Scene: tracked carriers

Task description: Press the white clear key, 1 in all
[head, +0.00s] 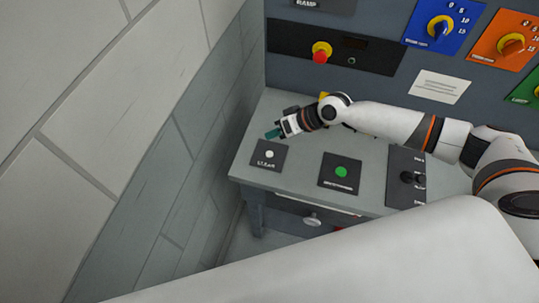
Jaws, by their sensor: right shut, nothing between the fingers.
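The white clear key (269,154) is a small round white button on a dark square plate (264,163) lettered "CLEAR". The plate sits at the left front of the grey console desk (310,150). My right gripper (272,134) reaches in from the right, with its teal fingertips shut and empty. In the picture the fingertips are just above and behind the white key, apart from it; their exact height over the desk is hard to tell. My left gripper does not show.
A green button (341,171) on a dark plate and a black lever switch (409,178) stand to the right. A red knob (321,52) and blue (440,27) and orange (511,44) dial panels are on the upright panel. A tiled wall (150,170) closes the left side.

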